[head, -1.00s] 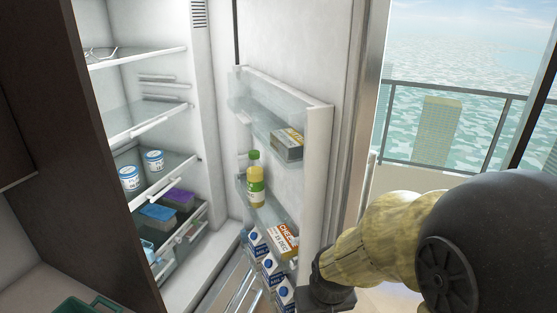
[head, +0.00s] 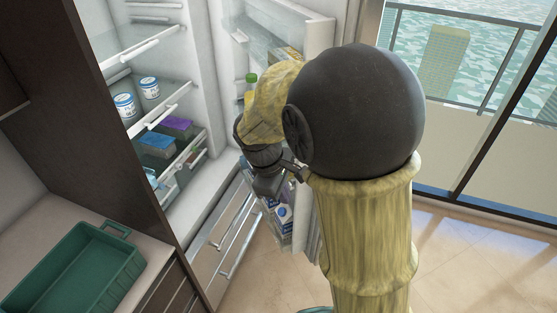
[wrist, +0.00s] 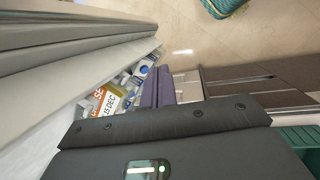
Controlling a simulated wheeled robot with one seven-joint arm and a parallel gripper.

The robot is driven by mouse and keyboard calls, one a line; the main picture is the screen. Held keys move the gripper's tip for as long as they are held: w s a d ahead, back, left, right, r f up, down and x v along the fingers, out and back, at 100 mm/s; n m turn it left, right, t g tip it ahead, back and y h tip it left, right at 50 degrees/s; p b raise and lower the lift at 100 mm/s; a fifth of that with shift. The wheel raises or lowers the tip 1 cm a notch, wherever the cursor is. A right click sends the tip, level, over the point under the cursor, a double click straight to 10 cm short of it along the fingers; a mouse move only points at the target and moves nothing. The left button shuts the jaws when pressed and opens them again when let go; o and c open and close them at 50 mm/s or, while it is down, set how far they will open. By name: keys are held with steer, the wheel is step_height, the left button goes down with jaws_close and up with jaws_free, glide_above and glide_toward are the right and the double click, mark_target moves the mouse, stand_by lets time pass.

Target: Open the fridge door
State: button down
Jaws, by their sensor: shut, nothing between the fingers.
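The fridge door (head: 348,32) stands wide open to the right of the fridge interior (head: 150,60) in the head view, with its shelved inner side showing. A bottle (head: 251,80) and cartons (head: 284,216) sit in its shelves. My gripper (wrist: 158,86) is shut and empty in the wrist view, beside the door's shelves and cartons. In the head view my arm covers much of the door, and the dark gripper body (head: 270,182) is in front of the inner side. The fingertips are hard to make out there. The door also shows at the left of the wrist view (wrist: 65,50).
A green crate (head: 80,268) sits on the counter at lower left. Closed drawers (head: 232,235) are below the fridge interior. Bare tiled floor (head: 460,265) lies to the right, with a glass balcony window behind.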

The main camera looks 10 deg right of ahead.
steer(key=w+a+r+n+t+h, duration=0.2)
steer(key=w+a+r+n+h, duration=0.2)
steer(key=a+r+n, duration=0.5)
steer(key=shift+w+a+r+h, duration=0.2)
steer(key=shift+w+a+h, duration=0.2)
steer(key=shift+a+h, duration=0.6)
steer(key=shift+f, duration=0.1)
steer(key=d+r+p+x, duration=0.1)
steer(key=r+p+x, duration=0.1)
steer(key=x, duration=1)
steer(key=shift+w+d+f+p, duration=0.25)
steer(key=shift+w+d+p, duration=0.25)
steer(key=shift+d+p, duration=0.25)
steer(key=shift+s, duration=0.2)
steer(key=shift+d+n, duration=0.15)
steer(key=shift+n, duration=0.15)
